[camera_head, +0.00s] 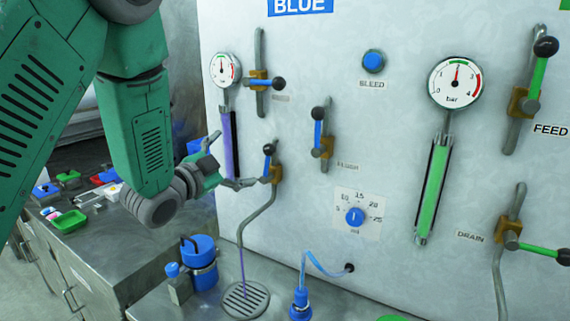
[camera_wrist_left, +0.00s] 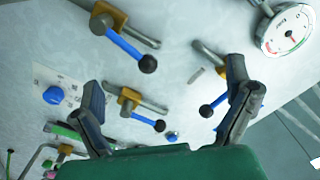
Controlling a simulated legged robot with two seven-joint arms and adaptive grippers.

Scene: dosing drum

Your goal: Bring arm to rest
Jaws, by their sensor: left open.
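My left gripper (camera_head: 236,160) is at the end of my green arm, in front of the panel's left part. Its two dark fingers are spread, with nothing between them. One fingertip is close to the lower-left blue lever (camera_head: 267,163) with a black knob; I cannot tell whether they touch. In the left wrist view the open fingers (camera_wrist_left: 165,80) frame the panel, and a blue lever (camera_wrist_left: 215,106) shows beside the right finger. My right gripper is in neither view.
The panel holds a left gauge (camera_head: 225,70), a large gauge (camera_head: 455,82), a blue dial (camera_head: 355,216) and further levers. A purple stream falls to a drain grate (camera_head: 246,300). Small trays (camera_head: 68,221) lie left.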

